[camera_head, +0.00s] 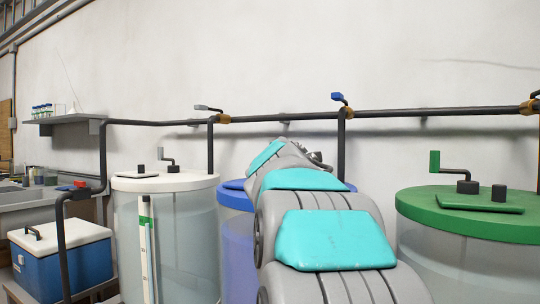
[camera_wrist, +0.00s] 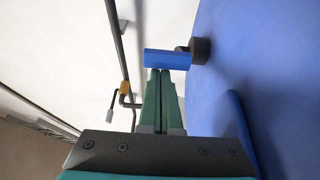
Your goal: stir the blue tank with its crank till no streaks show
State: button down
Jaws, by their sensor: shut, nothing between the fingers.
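The blue tank (camera_head: 238,250) stands behind my arm in the head view, its lid mostly hidden. In the wrist view the blue lid (camera_wrist: 268,80) fills the right side. The crank's blue handle (camera_wrist: 167,59) sticks out to the left of its dark hub (camera_wrist: 200,50). My gripper (camera_wrist: 161,71) is shut and empty, its green fingertips right at the handle's near side. I cannot tell whether they touch it. The liquid's streaks cannot be made out.
A white-lidded tank (camera_head: 163,182) stands left and a green-lidded tank (camera_head: 470,225) right, each with a crank. A dark pipe (camera_head: 270,117) with valve levers runs along the wall above. A blue cooler (camera_head: 62,262) is at the far left.

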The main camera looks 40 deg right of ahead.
jog(key=shift+s+d, duration=0.55)
jog(key=shift+s, duration=0.1)
dwell(0.4)
jog(key=a, duration=0.1)
jog(key=w+a, duration=0.1)
jog(key=a, duration=0.1)
jog(key=shift+w+a+b, duration=0.1)
jog(key=shift+a+b, duration=0.15)
jog(key=shift+b, duration=0.15)
jog(key=shift+s+a+r, duration=0.1)
jog(key=shift+s+a, duration=0.1)
jog(key=shift+s, duration=0.35)
jog(key=s, duration=0.9)
jog(key=shift+d, duration=0.1)
